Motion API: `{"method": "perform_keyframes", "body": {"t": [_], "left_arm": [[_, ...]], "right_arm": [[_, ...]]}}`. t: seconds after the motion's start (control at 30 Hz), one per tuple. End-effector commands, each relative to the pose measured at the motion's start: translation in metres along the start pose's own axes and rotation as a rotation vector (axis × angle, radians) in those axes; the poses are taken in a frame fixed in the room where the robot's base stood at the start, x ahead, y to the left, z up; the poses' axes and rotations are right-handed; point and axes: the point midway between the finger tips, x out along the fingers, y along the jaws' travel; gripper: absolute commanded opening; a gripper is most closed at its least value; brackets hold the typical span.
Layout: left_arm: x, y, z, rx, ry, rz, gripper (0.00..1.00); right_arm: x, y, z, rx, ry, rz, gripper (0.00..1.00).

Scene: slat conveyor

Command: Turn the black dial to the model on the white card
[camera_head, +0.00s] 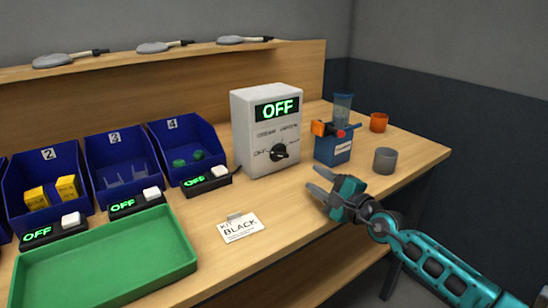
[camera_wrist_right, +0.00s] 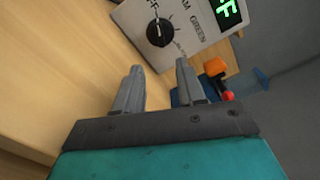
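The black dial (camera_head: 278,152) sits low on the front of a white box (camera_head: 250,140) whose green display reads OFF. Labels ring the dial; most are too small to read. The dial also shows in the right wrist view (camera_wrist_right: 160,32), ahead of the fingers. The white card (camera_head: 240,227) lies on the table and reads KIT BLACK. My right gripper (camera_head: 322,185) is open and empty, in front of the box and to the right of the dial, apart from it. In the wrist view its two fingers (camera_wrist_right: 158,88) stand apart with nothing between. My left gripper is not in view.
Blue bins (camera_head: 122,165) stand at the left, with small OFF displays before them. A green tray (camera_head: 105,262) lies at front left. A blue container (camera_head: 333,147) with orange and red parts, a grey cup (camera_head: 385,160) and an orange cup (camera_head: 378,122) stand right of the box.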

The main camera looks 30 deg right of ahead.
Motion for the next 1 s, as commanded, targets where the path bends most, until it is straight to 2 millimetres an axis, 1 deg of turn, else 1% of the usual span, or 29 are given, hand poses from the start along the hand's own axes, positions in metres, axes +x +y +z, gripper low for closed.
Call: {"method": "perform_keyframes", "body": {"t": [0.17,0.27,0.47,0.8,1.0], "left_arm": [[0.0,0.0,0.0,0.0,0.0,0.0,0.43],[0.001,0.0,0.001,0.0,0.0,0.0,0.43],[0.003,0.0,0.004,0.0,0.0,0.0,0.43],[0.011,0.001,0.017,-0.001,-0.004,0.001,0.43],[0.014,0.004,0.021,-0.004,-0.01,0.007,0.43]], "right_arm": [[0.01,-0.001,-0.001,-0.022,0.002,0.002,0.39],[0.022,-0.001,-0.001,-0.02,0.001,0.001,0.39],[0.052,-0.001,-0.001,-0.017,0.001,0.001,0.39],[0.102,0.001,-0.001,-0.014,0.001,0.002,0.39],[0.121,0.002,-0.002,-0.015,0.001,0.003,0.39]]}}
